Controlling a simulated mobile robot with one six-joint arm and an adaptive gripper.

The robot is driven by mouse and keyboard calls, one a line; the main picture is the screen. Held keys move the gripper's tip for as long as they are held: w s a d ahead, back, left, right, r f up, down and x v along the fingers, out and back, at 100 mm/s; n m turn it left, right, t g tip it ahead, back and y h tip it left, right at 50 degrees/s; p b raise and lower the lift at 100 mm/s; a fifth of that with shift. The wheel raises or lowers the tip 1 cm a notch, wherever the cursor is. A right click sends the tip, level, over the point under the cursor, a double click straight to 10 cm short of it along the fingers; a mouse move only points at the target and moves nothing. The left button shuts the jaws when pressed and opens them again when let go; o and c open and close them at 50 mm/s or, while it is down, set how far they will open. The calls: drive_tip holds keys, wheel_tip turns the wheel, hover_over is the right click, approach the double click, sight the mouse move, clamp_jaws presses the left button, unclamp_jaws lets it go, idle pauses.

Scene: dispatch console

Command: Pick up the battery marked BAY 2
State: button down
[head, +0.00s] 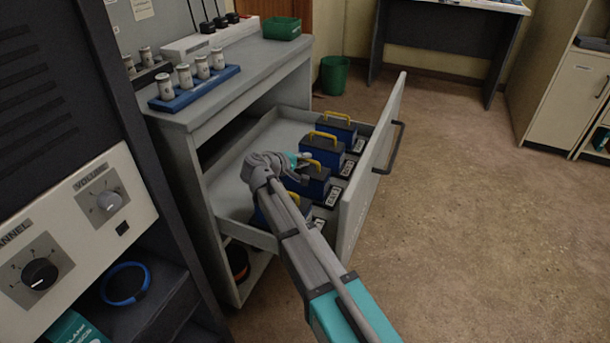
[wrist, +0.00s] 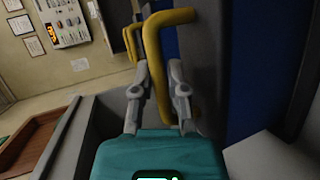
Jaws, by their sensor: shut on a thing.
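Several blue batteries with dark tops and yellow handles stand in a row in the open grey drawer (head: 235,195). My gripper (head: 298,160) reaches into the drawer over the near part of the row. It is shut on the yellow handle (wrist: 165,50) of one battery (head: 315,185), with a grey finger on each side in the wrist view (wrist: 158,92). My gripper and arm partly hide this battery and the nearest one (head: 260,215). Small labels lie along the row, too small to read, so I cannot tell which is BAY 2.
The drawer front with its dark handle (head: 388,148) stands to the right of the row. Another battery (head: 338,131) stands at the far end. A blue tray with white cylinders (head: 194,88) sits on the cabinet top. Open floor lies to the right.

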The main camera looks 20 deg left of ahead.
drive_tip(key=shift+r, duration=0.2)
wheel_tip(320, 180, up, 10)
drive_tip(key=p, duration=1)
drive_tip(key=shift+f, duration=0.2)
idle(0.8)
